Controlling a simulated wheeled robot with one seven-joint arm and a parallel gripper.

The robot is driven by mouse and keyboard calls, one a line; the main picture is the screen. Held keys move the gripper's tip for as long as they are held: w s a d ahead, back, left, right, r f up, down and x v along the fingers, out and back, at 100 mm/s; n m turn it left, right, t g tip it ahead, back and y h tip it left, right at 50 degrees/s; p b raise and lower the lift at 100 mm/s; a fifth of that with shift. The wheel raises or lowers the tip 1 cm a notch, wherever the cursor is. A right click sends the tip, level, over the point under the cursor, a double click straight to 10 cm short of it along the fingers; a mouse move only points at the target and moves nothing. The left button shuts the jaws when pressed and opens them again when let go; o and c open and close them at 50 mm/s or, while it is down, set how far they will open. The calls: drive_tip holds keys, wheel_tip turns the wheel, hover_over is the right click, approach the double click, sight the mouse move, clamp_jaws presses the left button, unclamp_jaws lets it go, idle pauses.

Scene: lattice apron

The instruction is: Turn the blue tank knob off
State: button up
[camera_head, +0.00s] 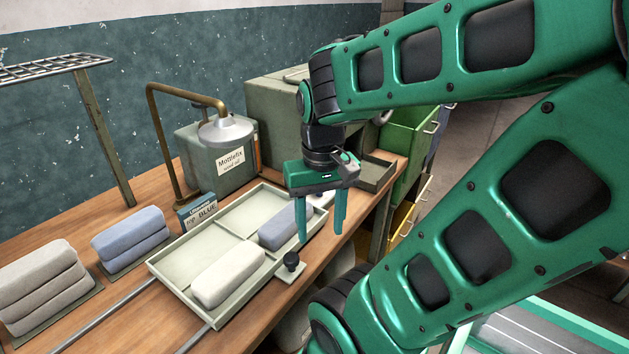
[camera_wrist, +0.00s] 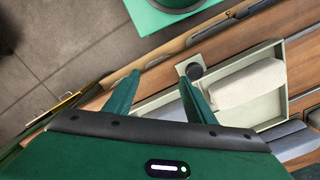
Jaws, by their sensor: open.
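A pale two-compartment tray (camera_head: 170,265) lies on the wooden bench, with a white folded bundle (camera_head: 228,275) in the near compartment and a blue-grey one (camera_head: 285,224) in the far compartment. A dark round knob (camera_head: 291,261) stands on a small pale plate at the tray's front edge, beside the white bundle. It also shows in the wrist view (camera_wrist: 194,71), just past the right fingertip. My gripper (camera_head: 321,236) is open and empty, fingers pointing down above the tray's front edge by the blue-grey bundle. Any knob on that side is hidden behind the gripper.
A small card reading "top BLUE" (camera_head: 197,214) stands behind the tray. A grey-green Mottlefix box (camera_head: 218,165) and a brass pipe with a lamp-like head (camera_head: 226,130) are behind it. Folded stacks (camera_head: 130,238) lie left. Green and yellow drawers (camera_head: 405,150) are right.

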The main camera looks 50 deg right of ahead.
drive_tip(key=w+d+r+m, duration=0.3)
drive_tip(key=w+d+m, duration=0.4)
drive_tip(key=d+m, duration=0.15)
drive_tip(key=w+d+r+m, duration=0.3)
drive_tip(key=w+d+m, duration=0.4)
drive_tip(key=d, duration=0.2)
drive_tip(key=f, duration=1)
drive_tip(key=shift+s+a+f, duration=0.1)
drive_tip(key=shift+a, duration=0.15)
drive_tip(key=shift+n, duration=0.25)
drive_tip(key=c, duration=1)
